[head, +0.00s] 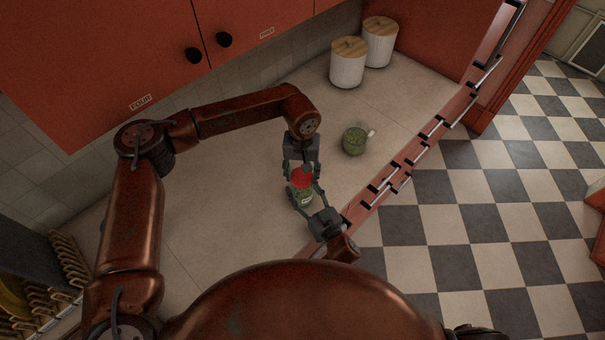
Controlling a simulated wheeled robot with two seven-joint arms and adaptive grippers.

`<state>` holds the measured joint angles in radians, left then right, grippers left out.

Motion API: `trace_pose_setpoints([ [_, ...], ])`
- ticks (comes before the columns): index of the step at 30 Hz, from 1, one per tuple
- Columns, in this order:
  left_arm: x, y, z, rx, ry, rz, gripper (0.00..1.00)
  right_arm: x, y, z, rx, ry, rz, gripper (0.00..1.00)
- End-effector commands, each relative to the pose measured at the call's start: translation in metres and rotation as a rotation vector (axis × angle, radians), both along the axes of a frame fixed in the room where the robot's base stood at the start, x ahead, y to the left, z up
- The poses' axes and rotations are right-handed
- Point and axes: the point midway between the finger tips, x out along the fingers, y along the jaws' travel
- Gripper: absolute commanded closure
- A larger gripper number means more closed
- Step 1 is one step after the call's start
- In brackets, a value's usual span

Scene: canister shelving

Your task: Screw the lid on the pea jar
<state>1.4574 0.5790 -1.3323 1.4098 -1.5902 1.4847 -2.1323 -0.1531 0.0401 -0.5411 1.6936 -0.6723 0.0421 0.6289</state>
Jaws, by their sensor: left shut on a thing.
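The pea jar (301,197) is a small clear jar with green contents and a pale label, upright over the counter in the middle of the head view. A red lid (301,178) is at its top; I cannot tell whether it is seated or threaded. My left gripper (301,172) comes from above and is shut on the red lid. My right gripper (306,195) reaches from the front edge side, its fingers on both sides of the jar. The picture is too small to show whether they press on it. The fingers partly hide the jar and lid.
Another round green jar or container (355,141) with a pale piece at its side stands to the right. Two white canisters (347,70) with wooden lids stand at the back. A dish rack (62,275) is at the lower left. The counter left of the jar is clear.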

Motion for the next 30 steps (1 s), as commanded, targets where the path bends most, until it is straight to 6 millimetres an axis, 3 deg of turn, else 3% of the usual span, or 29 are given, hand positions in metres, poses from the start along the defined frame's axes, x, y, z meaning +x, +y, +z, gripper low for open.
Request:
trace_pose_setpoints([
  [6,0.0017,0.0023,0.0008,-0.001,-0.002,-0.424,0.6,-0.0001,-0.0005,-0.0007,0.0,0.001,-0.001,1.0],
  [12,0.0025,0.0033,0.0007,-0.001,-0.003,-0.653,0.6,-0.0002,-0.0005,-0.0008,0.0,0.001,0.0,1.0],
  [23,0.0028,0.0034,0.0007,-0.001,-0.003,-0.686,0.6,-0.0002,-0.0004,-0.0009,-0.001,0.002,0.0,1.0],
  [24,0.0028,0.0033,0.0007,-0.001,-0.003,-0.686,0.48,-0.0002,-0.0004,-0.0009,-0.001,0.002,0.0,1.0],
  [30,0.0024,0.0034,0.0002,-0.001,-0.002,-0.685,0.34,-0.0003,-0.0003,-0.0009,-0.001,0.002,0.0,1.0],
])
